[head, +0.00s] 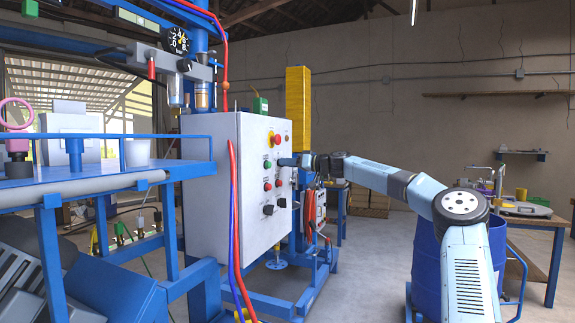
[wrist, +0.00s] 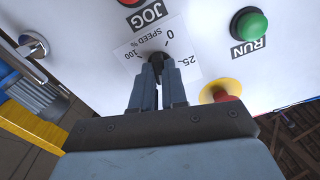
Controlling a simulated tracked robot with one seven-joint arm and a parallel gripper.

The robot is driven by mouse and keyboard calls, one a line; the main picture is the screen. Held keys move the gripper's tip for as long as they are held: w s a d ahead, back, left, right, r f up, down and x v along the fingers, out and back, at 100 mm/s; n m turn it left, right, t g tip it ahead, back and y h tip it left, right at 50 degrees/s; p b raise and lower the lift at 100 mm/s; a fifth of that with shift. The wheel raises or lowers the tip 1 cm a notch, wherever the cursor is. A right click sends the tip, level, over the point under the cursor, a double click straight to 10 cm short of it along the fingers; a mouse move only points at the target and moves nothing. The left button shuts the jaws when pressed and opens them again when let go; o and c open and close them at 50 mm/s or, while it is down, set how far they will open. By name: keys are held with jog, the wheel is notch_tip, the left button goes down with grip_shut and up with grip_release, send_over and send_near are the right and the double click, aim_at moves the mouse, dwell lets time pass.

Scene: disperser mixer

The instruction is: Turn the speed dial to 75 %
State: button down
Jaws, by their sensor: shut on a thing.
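The speed dial (wrist: 157,57) is a small black knob on a white scale plate (wrist: 133,52) marked SPEED %, with 0, 25 and 100 readable upside down in the wrist view. My gripper (wrist: 157,72) is shut on the dial, one finger on each side. The fingers hide the rest of the scale, and I cannot tell where the dial points. In the head view my gripper (head: 291,161) reaches the front of the grey control box (head: 215,190) from the right, and the dial is hidden there.
A green RUN button (wrist: 250,25), a red JOG button (wrist: 130,2) and a red emergency stop (wrist: 222,95) on yellow are close around the dial. Red and blue hoses (head: 235,200) hang along the box's edge.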

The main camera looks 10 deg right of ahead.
jog(key=shift+w+d+m, duration=0.1)
jog(key=shift+d+m, duration=0.05)
jog(key=shift+m, duration=2.4)
jog(key=shift+w+d+m, duration=0.1)
jog(key=shift+m, duration=2.45)
jog(key=shift+f, duration=0.1)
jog(key=c, duration=1.4)
grip_release()
jog(key=shift+d, duration=0.1)
jog(key=shift+c, duration=0.2)
jog(key=shift+o, duration=1.4)
jog(key=shift+a, duration=0.2)
jog(key=v, duration=1.3)
jog(key=shift+s+d, duration=0.25)
jog(key=shift+d, duration=0.1)
